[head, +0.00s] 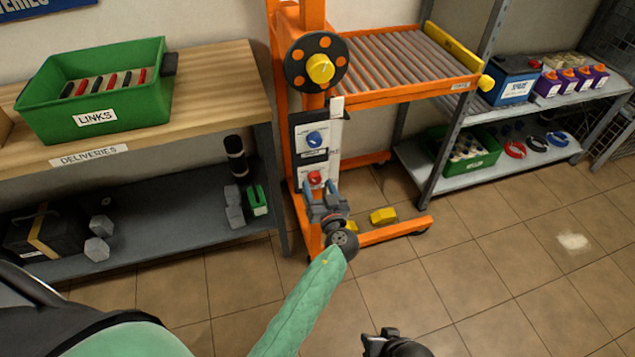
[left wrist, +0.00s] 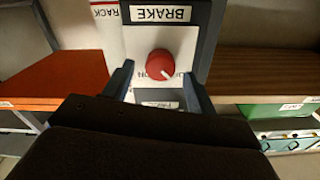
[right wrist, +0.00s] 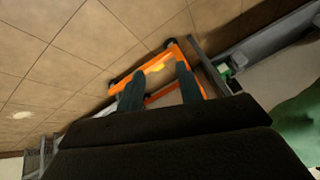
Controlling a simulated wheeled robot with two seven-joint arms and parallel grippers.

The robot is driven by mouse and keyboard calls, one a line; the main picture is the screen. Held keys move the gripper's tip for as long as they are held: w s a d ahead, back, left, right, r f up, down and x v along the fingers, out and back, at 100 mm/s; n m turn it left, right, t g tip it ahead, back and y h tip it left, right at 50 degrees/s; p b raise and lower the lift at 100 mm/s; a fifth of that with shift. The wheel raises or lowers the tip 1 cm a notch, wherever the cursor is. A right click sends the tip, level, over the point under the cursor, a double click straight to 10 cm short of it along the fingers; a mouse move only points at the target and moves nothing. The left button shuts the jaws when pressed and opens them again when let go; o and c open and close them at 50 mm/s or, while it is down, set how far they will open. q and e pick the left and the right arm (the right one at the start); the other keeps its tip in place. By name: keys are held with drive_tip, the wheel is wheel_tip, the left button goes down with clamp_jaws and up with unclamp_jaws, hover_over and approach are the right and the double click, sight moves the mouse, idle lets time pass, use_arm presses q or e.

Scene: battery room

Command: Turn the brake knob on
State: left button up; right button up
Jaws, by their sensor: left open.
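The brake knob (head: 314,177) is a red round knob on a pale plate low on the orange post. In the left wrist view the knob (left wrist: 160,64) sits under an upside-down BRAKE label (left wrist: 162,14). Lettering beside it is partly covered, and I cannot tell the knob's setting for sure. My left gripper (head: 320,189) is just below and in front of the knob. Its open fingers stand to either side of the knob in the left wrist view, with gaps. My right gripper (right wrist: 158,72) is open and empty, away from the knob.
A blue knob (head: 314,139) sits just above on the same post, and a black wheel with a yellow hub (head: 320,68) is higher up. An orange roller table (head: 395,66) extends right. A wooden shelf (head: 215,95) stands close on the left. The tiled floor at right is clear.

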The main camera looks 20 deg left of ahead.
use_arm(q)
drive_tip(key=shift+x, duration=0.8)
use_arm(e)
drive_tip(key=shift+s+r, duration=0.15)
drive_tip(key=shift+r, duration=0.75)
use_arm(q)
drive_tip(key=c, duration=1)
